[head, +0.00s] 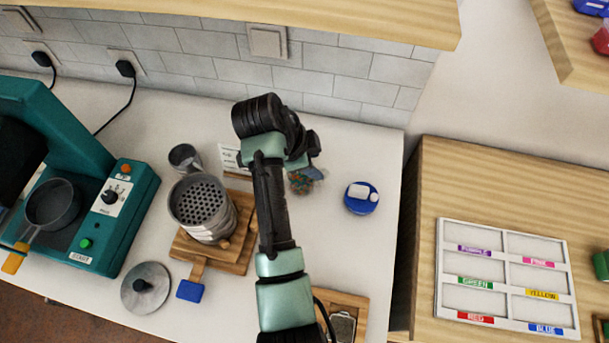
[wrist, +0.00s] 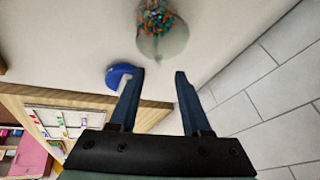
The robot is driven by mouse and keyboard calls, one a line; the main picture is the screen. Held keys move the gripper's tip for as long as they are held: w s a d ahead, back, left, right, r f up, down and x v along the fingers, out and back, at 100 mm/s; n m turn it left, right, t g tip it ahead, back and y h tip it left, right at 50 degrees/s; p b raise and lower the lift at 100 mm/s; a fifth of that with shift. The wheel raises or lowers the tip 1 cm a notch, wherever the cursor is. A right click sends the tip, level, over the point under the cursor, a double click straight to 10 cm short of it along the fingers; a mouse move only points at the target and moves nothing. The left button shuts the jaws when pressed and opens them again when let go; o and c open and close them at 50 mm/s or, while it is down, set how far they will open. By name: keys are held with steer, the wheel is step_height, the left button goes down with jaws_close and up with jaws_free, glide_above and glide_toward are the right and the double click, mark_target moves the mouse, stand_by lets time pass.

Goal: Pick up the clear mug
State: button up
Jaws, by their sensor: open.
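The clear mug (wrist: 163,45) shows at the top of the wrist view, with orange, teal and other coloured beads in it. Its top part is cut off by the frame edge. In the head view the mug (head: 300,185) stands on the white counter, partly hidden by my arm. My gripper (wrist: 160,74) is open, its two fingers apart with nothing between them. The mug lies beyond the fingertips, roughly in line with the gap, and does not look touched. In the head view my gripper (head: 315,172) is mostly hidden behind my wrist, close to the mug.
A blue round dish (head: 361,207) with white pieces sits right of the mug. A perforated metal canister (head: 205,215) stands on a wooden board to the left, near a teal machine (head: 125,215). A tiled wall (head: 300,80) rises behind. A labelled bead tray (head: 505,285) lies at right.

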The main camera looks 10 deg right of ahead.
mark_target(322, 171)
steer(key=shift+p+x, duration=0.45)
steer(key=shift+x, duration=1.95)
steer(key=shift+s, duration=0.15)
jaws_close()
steer(key=shift+a, duration=0.1)
steer(key=shift+s+f, duration=0.1)
steer(key=shift+s, duration=0.05)
